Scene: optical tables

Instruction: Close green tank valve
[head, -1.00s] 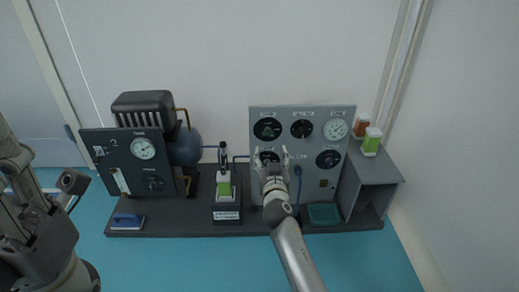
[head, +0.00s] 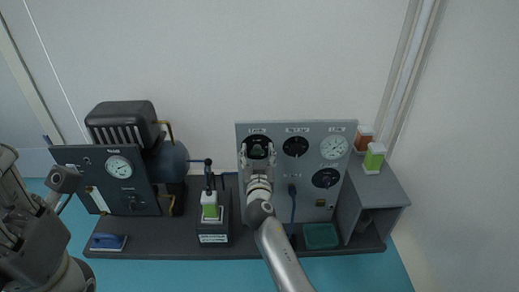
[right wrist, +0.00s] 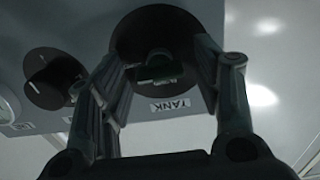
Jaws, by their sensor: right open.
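The green tank valve (head: 257,147) is a knob on a dark round dial at the upper left of the grey panel (head: 318,160). In the right wrist view the knob (right wrist: 158,70) shows dark green, with an upside-down TANK label beside the dial. My right gripper (head: 256,157) is open in front of this dial, its fingers on either side of the knob. I cannot tell whether they touch it. My left arm is at the left edge of the head view; the state of its gripper is unclear (head: 62,182).
Other dark dials (head: 296,146) and a white gauge (head: 333,147) share the panel. A compressor (head: 125,120) and a gauge panel (head: 118,185) stand left. A green-and-white box (head: 374,157) sits on the grey shelf at right. A green tray (head: 320,236) lies below the panel.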

